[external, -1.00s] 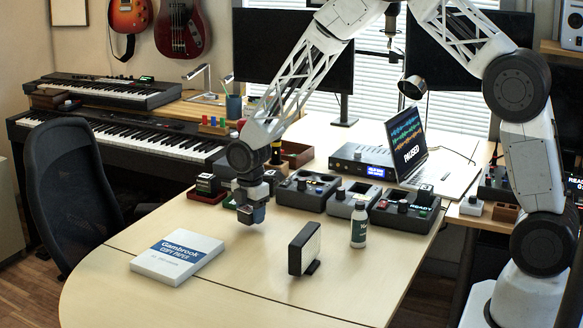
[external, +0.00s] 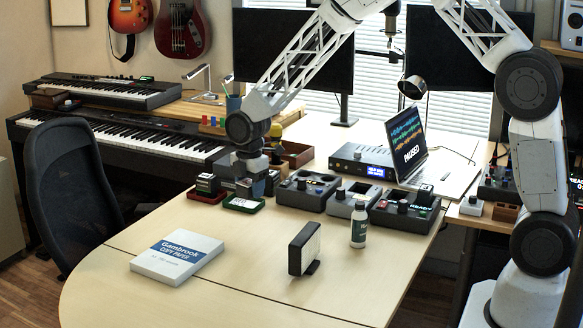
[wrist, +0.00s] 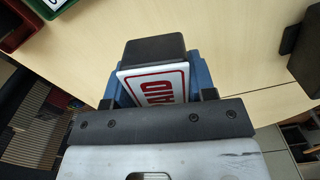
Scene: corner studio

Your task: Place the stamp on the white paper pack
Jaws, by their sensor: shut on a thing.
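My gripper (external: 251,187) is shut on a stamp, above the far left part of the desk. In the wrist view the stamp (wrist: 155,85) is a dark block with a white, red-edged label reading "AID" in red, between the blue-grey fingers of my gripper (wrist: 156,78). In the external view the stamp is too small to tell from the fingers. The white paper pack (external: 178,257), with a blue "Gambrook COPY PAPER" band, lies flat on the desk at the front left, apart from my gripper. I do not see the pack in the wrist view.
A green tray (external: 244,206) with a white label lies just below my gripper; its edge shows in the wrist view (wrist: 68,8). A red tray with a dark stamp (external: 207,187) is to its left. A black-framed panel (external: 303,248) and bottle (external: 359,226) stand right of the pack.

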